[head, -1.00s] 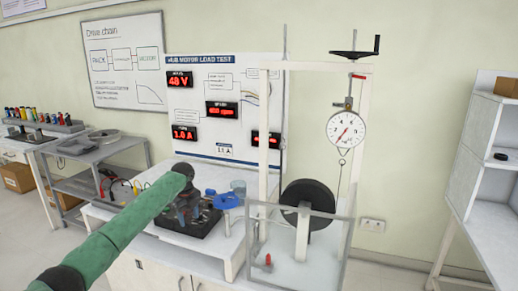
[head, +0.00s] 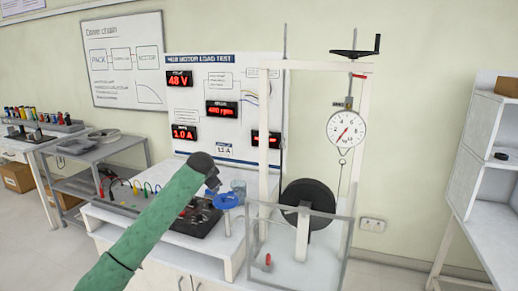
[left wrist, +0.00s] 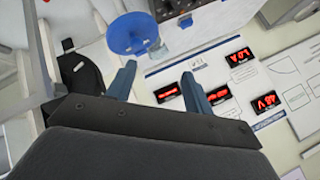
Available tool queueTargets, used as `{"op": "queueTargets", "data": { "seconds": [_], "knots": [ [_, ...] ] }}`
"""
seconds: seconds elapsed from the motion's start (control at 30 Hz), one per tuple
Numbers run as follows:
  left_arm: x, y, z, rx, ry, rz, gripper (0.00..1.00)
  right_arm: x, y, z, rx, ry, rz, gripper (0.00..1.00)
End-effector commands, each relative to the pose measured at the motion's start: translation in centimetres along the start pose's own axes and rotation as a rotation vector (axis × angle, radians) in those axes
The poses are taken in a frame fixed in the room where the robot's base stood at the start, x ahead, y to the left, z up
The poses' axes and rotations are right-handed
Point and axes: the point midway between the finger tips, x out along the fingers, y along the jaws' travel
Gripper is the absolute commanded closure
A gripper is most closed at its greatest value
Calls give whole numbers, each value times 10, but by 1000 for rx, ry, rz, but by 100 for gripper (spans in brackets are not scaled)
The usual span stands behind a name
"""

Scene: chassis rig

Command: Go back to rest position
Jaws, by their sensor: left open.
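My left arm comes in from the lower left of the head view, and its dark wrist (head: 203,168) is over the bench in front of the motor board. In the left wrist view my left gripper (left wrist: 158,75) is open, with its two blue-grey fingers apart and nothing between them. A blue disc (left wrist: 132,33) lies beyond the left finger there; the blue round part also shows in the head view (head: 227,200), just right of the wrist. My right gripper is not in view.
A load test panel (head: 222,75) with red displays stands behind the bench. The load frame with hanging dial scale (head: 346,129), black wheel (head: 308,203) and clear guard (head: 335,250) stands right of my arm. Grey shelves (head: 484,150) are far right. Coloured leads (head: 134,185) lie left of my arm.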

Motion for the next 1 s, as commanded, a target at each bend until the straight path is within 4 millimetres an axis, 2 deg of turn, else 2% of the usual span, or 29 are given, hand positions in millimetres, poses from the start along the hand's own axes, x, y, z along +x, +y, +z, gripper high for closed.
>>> {"op": "queueTargets", "data": {
  "seconds": [0.03, 0.23, 0.47, 0.77, 1.0],
  "knots": [
    [0, 15, 4, -46, 20, -2, 48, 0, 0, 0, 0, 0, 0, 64],
    [1, 65, 28, -216, 78, -12, 48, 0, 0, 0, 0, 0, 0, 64],
    [6, 122, 74, -339, 95, -1, 48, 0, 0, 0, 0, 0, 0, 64],
    [13, 202, 150, -420, 58, 33, 48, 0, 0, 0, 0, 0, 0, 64],
    [15, 268, 223, -477, -12, 73, 48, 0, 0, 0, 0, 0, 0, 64]
  ]
}}
